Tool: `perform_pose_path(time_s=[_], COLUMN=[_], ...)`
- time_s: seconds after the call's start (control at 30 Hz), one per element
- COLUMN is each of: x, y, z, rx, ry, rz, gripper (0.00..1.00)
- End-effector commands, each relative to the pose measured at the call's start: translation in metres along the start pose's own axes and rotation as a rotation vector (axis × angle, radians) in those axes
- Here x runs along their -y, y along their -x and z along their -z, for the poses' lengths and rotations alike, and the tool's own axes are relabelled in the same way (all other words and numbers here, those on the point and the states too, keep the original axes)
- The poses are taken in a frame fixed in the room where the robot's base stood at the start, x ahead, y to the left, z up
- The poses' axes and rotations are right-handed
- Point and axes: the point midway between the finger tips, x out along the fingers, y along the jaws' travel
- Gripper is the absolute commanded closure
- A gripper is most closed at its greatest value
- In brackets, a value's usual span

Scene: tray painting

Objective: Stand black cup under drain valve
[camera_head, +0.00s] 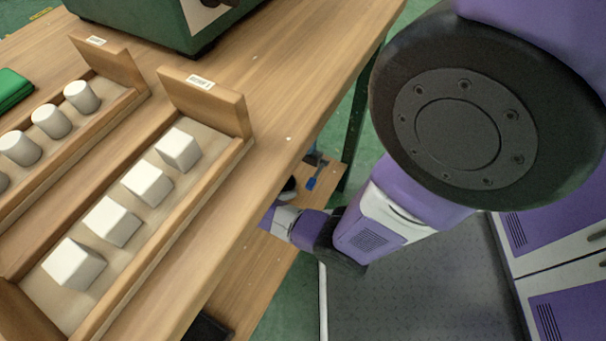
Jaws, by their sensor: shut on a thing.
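My arm (310,228) reaches down and left below the edge of the wooden tabletop. Its far end passes under that edge, so my gripper and whatever it holds are hidden. A small dark shape (289,186) shows just past the table edge near my arm. I cannot tell whether it is the black cup. No drain valve can be made out.
Two wooden trays stand on the tabletop (285,75), one with white blocks (113,221), one with white cylinders (51,121). A green machine (150,22) stands behind. The lower shelf (262,268) holds a blue-handled tool (312,183) and a dark object (208,329).

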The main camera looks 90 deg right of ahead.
Motion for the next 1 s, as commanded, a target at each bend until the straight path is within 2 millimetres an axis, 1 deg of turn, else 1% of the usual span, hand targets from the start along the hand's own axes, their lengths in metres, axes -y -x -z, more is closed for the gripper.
perform_pose_path(time_s=[0.03, 0.1, 0.2, 0.37, 0.63, 0.67, 0.7, 1.0], x=[-0.001, -0.001, 0.000, 0.000, -0.001, 0.000, 0.000, 0.001], y=[-0.010, -0.018, -0.025, -0.032, -0.064, -0.068, -0.070, -0.070], z=[0.007, 0.016, 0.024, 0.031, 0.061, 0.054, 0.051, 0.049], rx=[0.000, 0.001, 0.000, 0.000, -0.001, -0.001, -0.001, 0.000], ry=[-0.005, -0.004, -0.002, -0.002, -0.003, 0.001, 0.001, 0.000], rz=[-0.005, -0.003, -0.002, -0.001, -0.003, -0.001, -0.001, 0.001], gripper=[0.87, 0.87, 0.87, 0.87, 0.87, 0.87, 0.87, 0.87])
